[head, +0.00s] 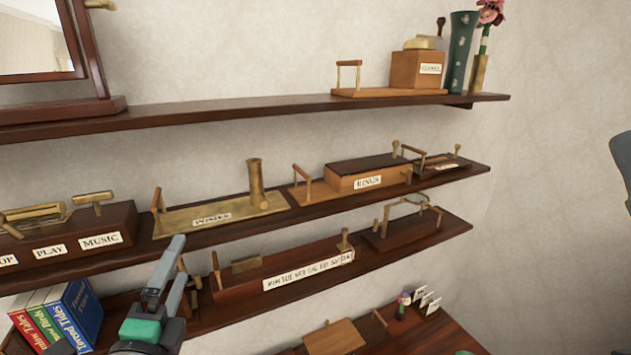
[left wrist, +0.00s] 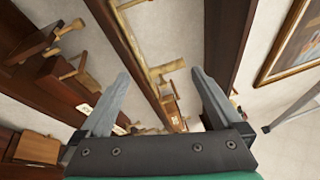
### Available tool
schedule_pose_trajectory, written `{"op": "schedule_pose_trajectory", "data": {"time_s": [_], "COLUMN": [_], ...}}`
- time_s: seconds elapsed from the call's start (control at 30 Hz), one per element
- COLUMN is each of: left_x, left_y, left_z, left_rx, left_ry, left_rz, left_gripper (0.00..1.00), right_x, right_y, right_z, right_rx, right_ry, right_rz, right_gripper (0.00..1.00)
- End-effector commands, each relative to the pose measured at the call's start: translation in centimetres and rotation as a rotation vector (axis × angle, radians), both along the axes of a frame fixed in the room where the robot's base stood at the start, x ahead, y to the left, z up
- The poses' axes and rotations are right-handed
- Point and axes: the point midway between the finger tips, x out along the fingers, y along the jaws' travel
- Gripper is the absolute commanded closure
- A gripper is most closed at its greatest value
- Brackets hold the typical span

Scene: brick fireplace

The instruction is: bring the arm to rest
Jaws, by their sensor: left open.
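My left gripper (head: 170,268) is in the lower left of the head view, in front of the lower shelves, with its fingers pointing up. In the left wrist view its two grey fingers (left wrist: 160,76) stand wide apart, with nothing between them. In the head view it overlaps the front of the lower shelf near a long wooden box with a days label (head: 300,273); I cannot tell how far apart they are. My right gripper does not show.
The top shelf (head: 250,115) holds a box, a green vase (head: 461,55) and a flower. The middle shelf (head: 330,210) holds boxes labelled MUSIC (head: 101,240) and RINGS (head: 367,182). Books (head: 72,310) stand at lower left. Bare wall (head: 560,200) lies at right.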

Motion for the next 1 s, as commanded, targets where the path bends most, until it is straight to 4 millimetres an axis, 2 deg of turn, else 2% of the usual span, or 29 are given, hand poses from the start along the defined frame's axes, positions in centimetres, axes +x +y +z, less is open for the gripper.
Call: {"op": "schedule_pose_trajectory", "data": {"time_s": [0.03, 0.1, 0.17, 0.2, 0.27, 0.3, 0.33, 0.43, 0.5, 0.6, 0.83, 0.93, 1.0], "left_x": [-1.2, -3.3, -5.7, -7.6, -10.8, -13.0, -14.4, -16.9, -17.3, -17.2, -17.1, -17.1, -17.1], "left_y": [-0.9, -2.0, -2.7, -3.2, -3.8, -4.0, -4.1, -4.4, -4.6, -4.6, -4.6, -4.6, -4.6], "left_z": [4.1, 9.3, 13.4, 16.0, 19.6, 21.5, 22.4, 23.5, 23.6, 23.6, 22.9, 20.8, 18.4], "left_rx": [-0.097, -0.259, -0.412, -0.524, -0.715, -0.853, -0.956, -1.258, -1.421, -1.571, -1.633, -1.632, -1.632], "left_ry": [-0.103, -0.238, -0.350, -0.423, -0.526, -0.581, -0.607, -0.615, -0.587, -0.555, -0.540, -0.540, -0.540], "left_rz": [-0.038, -0.113, -0.198, -0.269, -0.400, -0.502, -0.576, -0.781, -0.873, -0.943, -0.967, -0.966, -0.965], "left_gripper": [0.00, 0.00, 0.00, 0.00, 0.00, 0.00, 0.00, 0.00, 0.00, 0.00, 0.00, 0.00, 0.00], "right_x": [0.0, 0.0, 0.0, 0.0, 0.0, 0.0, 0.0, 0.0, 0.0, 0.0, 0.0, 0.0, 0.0], "right_y": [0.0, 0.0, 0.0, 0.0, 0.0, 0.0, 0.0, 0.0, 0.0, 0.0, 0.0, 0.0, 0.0], "right_z": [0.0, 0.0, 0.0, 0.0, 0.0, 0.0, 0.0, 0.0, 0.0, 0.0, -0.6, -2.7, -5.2], "right_rx": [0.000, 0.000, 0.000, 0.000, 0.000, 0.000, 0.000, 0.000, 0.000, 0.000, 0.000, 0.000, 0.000], "right_ry": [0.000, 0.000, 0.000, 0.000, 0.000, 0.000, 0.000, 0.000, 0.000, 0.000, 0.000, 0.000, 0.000], "right_rz": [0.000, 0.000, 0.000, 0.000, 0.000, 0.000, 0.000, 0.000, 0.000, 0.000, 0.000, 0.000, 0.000], "right_gripper": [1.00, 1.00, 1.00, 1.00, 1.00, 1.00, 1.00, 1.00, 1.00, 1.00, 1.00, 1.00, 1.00]}}
